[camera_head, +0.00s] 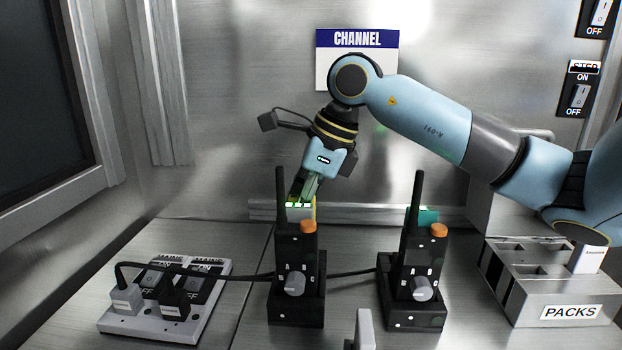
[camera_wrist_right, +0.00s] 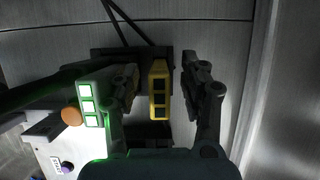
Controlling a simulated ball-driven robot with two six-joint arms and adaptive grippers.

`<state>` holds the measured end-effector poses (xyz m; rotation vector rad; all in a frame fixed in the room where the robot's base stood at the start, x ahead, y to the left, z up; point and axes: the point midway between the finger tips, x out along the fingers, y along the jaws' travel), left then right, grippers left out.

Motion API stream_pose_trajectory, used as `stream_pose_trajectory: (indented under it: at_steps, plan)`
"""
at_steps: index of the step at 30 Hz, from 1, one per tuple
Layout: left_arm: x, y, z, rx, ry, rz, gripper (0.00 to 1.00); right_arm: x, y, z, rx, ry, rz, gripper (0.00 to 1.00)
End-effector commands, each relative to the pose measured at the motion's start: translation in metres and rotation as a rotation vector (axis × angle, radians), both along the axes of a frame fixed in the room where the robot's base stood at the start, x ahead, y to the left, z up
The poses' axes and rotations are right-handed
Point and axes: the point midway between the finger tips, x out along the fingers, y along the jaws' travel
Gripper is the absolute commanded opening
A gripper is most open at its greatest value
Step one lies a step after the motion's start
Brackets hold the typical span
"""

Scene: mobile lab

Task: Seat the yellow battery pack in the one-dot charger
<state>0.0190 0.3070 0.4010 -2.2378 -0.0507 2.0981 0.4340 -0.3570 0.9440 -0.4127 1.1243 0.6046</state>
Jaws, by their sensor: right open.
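In the head view only a yellow sliver (camera_head: 313,212) shows behind the left radio. My right gripper (camera_wrist_right: 163,84) is open, with one finger on each side of the pack; a gap shows on the right-hand side. In the head view my right gripper (camera_head: 307,187) points down behind the left radio. The left radio (camera_head: 297,255) and right radio (camera_head: 414,265) stand in dark holders; I cannot tell which charger has one dot. My left gripper is out of view.
A block with lit windows (camera_wrist_right: 88,105) stands beside the pack. A teal block (camera_head: 428,215) is behind the right radio. A switched power strip (camera_head: 130,326) with plugs sits left, cable running right. The PACKS rack (camera_head: 520,290) stands right, holding a white pack (camera_head: 588,258).

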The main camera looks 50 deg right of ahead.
Motion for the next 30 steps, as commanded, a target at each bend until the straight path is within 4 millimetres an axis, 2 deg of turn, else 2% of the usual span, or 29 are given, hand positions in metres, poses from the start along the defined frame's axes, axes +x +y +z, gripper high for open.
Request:
stream_pose_trajectory:
  at_steps: [6,12,21,30]
  plan:
    - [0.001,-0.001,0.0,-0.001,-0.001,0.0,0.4,-0.014,-0.014,0.043,-0.012,0.0,0.001,0.45]
    - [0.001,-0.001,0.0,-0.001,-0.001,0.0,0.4,-0.024,-0.021,0.07,-0.01,0.002,0.001,0.45]
    - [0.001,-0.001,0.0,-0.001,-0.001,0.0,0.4,-0.029,-0.023,0.089,-0.003,0.001,0.001,0.45]
    - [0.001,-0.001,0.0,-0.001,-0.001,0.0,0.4,-0.03,-0.023,0.091,0.0,0.001,0.0,0.45]
